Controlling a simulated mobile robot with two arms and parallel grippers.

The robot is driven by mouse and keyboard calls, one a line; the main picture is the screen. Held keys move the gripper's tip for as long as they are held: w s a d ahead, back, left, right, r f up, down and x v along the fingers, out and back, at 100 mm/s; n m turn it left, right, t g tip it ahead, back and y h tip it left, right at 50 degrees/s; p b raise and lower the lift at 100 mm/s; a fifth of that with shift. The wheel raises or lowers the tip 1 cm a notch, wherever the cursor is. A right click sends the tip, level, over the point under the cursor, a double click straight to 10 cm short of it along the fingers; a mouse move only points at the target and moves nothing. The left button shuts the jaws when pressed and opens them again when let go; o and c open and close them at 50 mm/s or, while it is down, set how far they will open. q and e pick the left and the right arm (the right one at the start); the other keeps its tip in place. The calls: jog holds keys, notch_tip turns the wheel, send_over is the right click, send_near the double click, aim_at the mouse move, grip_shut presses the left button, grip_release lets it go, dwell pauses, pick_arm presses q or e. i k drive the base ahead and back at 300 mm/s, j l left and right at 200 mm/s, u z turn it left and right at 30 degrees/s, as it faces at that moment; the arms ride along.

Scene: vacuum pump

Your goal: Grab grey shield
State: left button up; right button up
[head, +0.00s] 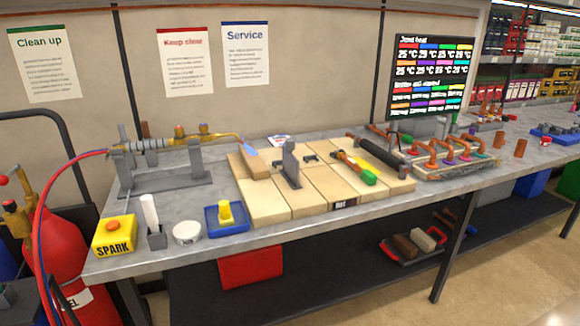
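Neither of my grippers is in the head view.
A red gas cylinder (60,250) stands at the left.

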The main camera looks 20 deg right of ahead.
aim_at(290, 169)
jog(key=i+j+z, duration=0.2)
jog(key=i, duration=0.65)
jog(key=l, duration=0.1)
